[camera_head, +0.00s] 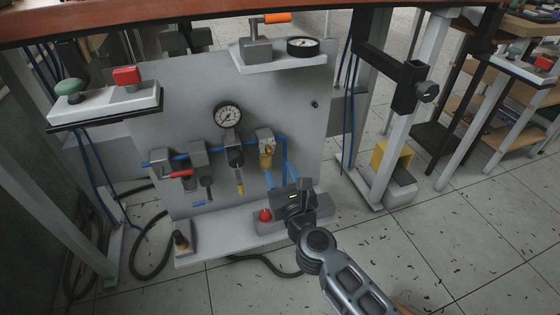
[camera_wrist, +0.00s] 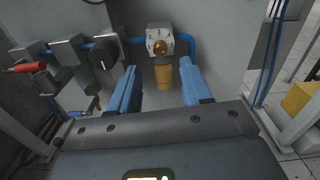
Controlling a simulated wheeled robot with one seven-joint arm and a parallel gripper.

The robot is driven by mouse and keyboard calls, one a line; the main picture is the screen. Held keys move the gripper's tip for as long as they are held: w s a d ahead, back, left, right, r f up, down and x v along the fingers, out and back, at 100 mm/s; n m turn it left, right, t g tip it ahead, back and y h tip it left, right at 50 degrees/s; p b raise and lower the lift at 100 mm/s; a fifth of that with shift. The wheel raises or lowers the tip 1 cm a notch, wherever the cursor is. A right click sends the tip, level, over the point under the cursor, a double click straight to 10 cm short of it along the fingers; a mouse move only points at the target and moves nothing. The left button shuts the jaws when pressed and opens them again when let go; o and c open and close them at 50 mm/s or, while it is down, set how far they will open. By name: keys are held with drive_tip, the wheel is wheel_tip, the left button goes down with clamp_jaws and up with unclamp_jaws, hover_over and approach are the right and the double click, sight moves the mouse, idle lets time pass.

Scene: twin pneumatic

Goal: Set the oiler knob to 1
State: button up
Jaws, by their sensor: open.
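The oiler (camera_head: 266,139) is a small grey block with an amber bowl, at the right end of the blue pipe on the grey panel. In the wrist view the oiler (camera_wrist: 151,31) shows a brass knob (camera_wrist: 160,47) on its marked front face; the dial markings are too small to read. The amber bowl (camera_wrist: 163,76) hangs below it. My gripper (camera_head: 279,172) is open just in front of and below the oiler. Its two blue fingers (camera_wrist: 158,65) point at the oiler, one on each side of the bowl in the picture, with nothing between them seen held.
Left of the oiler are a black regulator knob (camera_wrist: 103,54), a red-handled valve (camera_head: 181,174) and a pressure gauge (camera_head: 228,114). A red button (camera_head: 265,215) sits on the lower ledge (camera_head: 210,249) near my wrist. The tabletop (camera_head: 180,10) overhangs above.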

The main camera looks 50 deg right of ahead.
sight(271, 153)
drive_tip(key=x, duration=0.7)
drive_tip(key=shift+w+d, duration=0.2)
clamp_jaws()
